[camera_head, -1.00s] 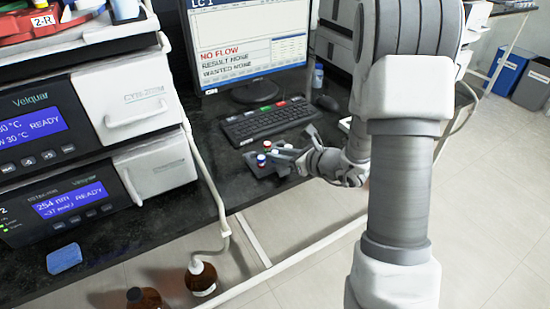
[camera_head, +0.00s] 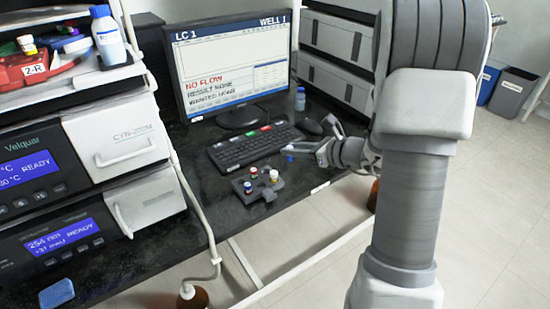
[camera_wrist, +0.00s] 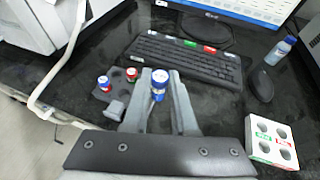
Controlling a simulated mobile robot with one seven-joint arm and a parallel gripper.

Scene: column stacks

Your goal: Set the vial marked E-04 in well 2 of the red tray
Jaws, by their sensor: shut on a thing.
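My gripper (camera_head: 312,148) is low over the bench in front of the keyboard, to the right of a dark vial rack. In the wrist view its fingers (camera_wrist: 160,76) are closed around a blue-capped vial (camera_wrist: 158,86). The vial's cap shows as a small blue spot in the head view (camera_head: 290,158). Its marking cannot be read. The red tray (camera_head: 18,76), labelled 2-R, is on the shelf at upper left, partly cut off by the frame. A yellow-and-white-topped vial (camera_head: 27,45) shows at it. Its well numbers cannot be made out.
The dark rack (camera_head: 268,194) holds several vials. A white holed block (camera_wrist: 270,150) lies at right in the wrist view. A white bottle (camera_head: 106,38) stands beside the red tray. The keyboard (camera_head: 255,146), mouse (camera_head: 310,126) and monitor reading WELL 1 (camera_head: 230,60) are behind.

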